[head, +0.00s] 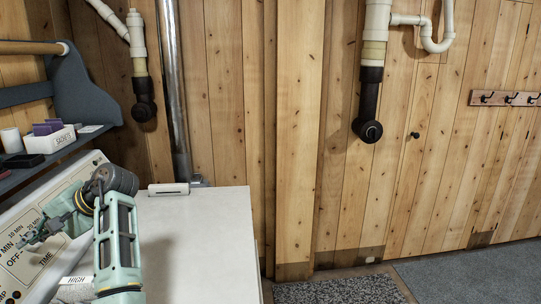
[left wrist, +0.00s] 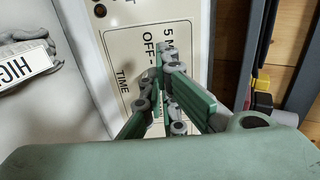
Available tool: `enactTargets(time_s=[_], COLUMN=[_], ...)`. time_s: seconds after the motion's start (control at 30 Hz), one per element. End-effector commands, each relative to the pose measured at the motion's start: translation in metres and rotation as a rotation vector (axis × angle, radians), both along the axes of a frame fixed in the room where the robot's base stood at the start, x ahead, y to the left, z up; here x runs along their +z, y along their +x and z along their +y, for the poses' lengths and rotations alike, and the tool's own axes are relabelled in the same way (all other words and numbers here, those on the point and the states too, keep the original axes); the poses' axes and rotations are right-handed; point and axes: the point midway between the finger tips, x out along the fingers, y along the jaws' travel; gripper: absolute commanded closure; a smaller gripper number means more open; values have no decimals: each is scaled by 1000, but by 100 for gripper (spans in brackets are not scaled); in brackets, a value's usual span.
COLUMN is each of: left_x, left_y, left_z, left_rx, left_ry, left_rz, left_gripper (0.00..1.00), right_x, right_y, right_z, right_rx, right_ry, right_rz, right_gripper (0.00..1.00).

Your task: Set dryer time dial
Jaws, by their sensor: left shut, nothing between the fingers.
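The dryer's slanted control panel (head: 75,183) is at the left of the head view, printed with OFF, TIME and minute marks. It also shows in the left wrist view (left wrist: 122,47), with the OFF and TIME lettering beside the fingers. My left gripper (head: 32,238) reaches over the panel from the right, beside the OFF mark. In the wrist view its fingers (left wrist: 165,82) are together with nothing held between them. I cannot make out the time dial; the gripper may be hiding it. Contact with the panel cannot be told. My right gripper is not in view.
The white dryer top (head: 205,235) lies right of the panel. A shelf behind the panel holds a white box (head: 48,141) with purple packets. A HIGH label (left wrist: 25,65) is left of the panel. Pipes run down the plank wall. Floor on the right looks clear.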

Motion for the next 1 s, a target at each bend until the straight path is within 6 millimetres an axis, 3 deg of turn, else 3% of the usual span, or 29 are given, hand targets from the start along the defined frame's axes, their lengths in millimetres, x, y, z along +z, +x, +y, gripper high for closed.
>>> enactTargets(time_s=[0.3, 1.0], left_x=[-15, -20], left_y=[-3, -1], left_z=[26, 28], left_rx=[0, 2], left_ry=[1, -2], left_rz=[0, 4], left_gripper=[100, 100], right_x=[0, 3], right_y=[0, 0], right_z=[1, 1], right_rx=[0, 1], right_ry=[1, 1], right_rz=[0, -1], right_gripper=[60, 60])
